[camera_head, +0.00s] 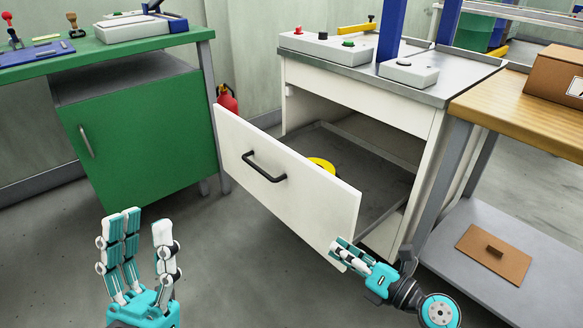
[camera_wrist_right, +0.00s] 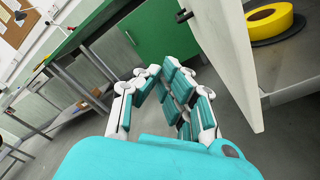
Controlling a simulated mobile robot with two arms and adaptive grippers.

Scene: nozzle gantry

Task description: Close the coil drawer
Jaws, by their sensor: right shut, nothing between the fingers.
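The coil drawer (camera_head: 282,178) is pulled well out of the white cabinet (camera_head: 387,97). Its white front has a black bar handle (camera_head: 264,168). A yellow coil (camera_head: 321,164) lies inside, partly hidden behind the front; it also shows in the right wrist view (camera_wrist_right: 268,20). My right gripper (camera_head: 340,252) is shut and empty, by the lower right corner of the drawer front; I cannot tell whether it touches. In the right wrist view the drawer front (camera_wrist_right: 228,55) stands just right of the fingers. My left gripper (camera_head: 146,228) is open and empty, left of the drawer, over the floor.
A green cabinet (camera_head: 150,135) stands at the left, with a red fire extinguisher (camera_head: 227,98) behind the drawer. A wooden-topped bench (camera_head: 520,108) with a lower shelf (camera_head: 465,235) stands close on the right. The floor in front of the drawer is clear.

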